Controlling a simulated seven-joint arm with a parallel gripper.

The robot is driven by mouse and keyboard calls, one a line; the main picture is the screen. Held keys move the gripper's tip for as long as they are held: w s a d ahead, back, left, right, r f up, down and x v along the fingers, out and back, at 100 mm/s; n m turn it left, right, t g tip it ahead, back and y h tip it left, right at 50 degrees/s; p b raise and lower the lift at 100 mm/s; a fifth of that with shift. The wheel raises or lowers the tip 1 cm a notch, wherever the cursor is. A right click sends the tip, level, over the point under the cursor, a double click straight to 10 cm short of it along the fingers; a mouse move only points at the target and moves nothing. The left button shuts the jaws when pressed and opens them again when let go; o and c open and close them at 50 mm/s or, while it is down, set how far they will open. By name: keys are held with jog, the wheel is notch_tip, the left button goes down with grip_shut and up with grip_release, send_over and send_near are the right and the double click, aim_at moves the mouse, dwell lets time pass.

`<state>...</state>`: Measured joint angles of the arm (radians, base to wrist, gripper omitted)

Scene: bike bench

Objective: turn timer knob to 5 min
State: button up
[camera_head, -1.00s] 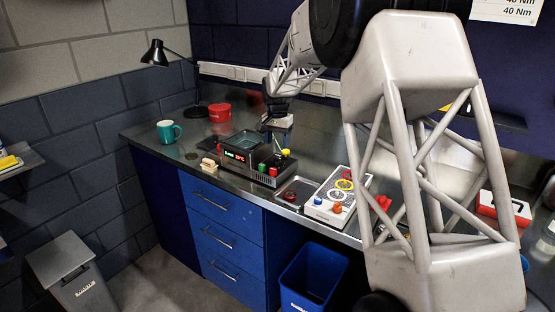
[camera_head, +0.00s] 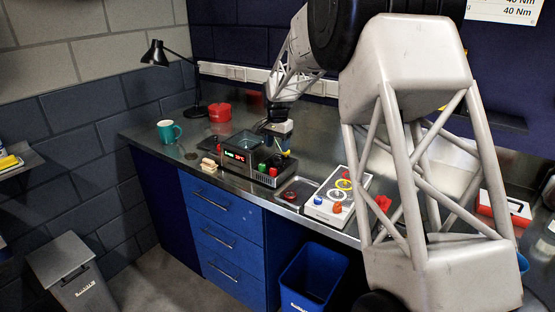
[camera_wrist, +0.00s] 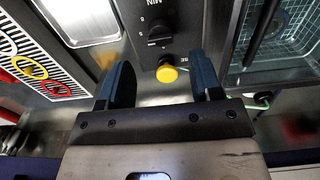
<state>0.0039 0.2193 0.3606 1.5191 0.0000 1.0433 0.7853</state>
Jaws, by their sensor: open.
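The timer knob (camera_wrist: 160,34) is black and sits on a dark panel with "MIN" and number marks around it, in the wrist view. A yellow round knob or button (camera_wrist: 167,73) is just below it. In the head view this panel belongs to a dark bench unit (camera_head: 238,170) with a lit display; the timer knob cannot be made out there. My gripper (camera_head: 277,139) hangs over the unit's right end. In the wrist view my gripper (camera_wrist: 161,66) is open, its two dark blue fingers on either side of the yellow part, with nothing held.
The unit's basin (camera_head: 246,141) lies beside the panel. Green (camera_head: 262,168) and red (camera_head: 273,171) parts are on its front. A metal tray (camera_head: 296,190) and a white panel with coloured rings (camera_head: 325,208) are to the right. A teal mug (camera_head: 168,131) stands left.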

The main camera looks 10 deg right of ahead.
aim_at(277, 158)
jog(key=shift+f, duration=3.1)
jog(key=c, duration=0.9)
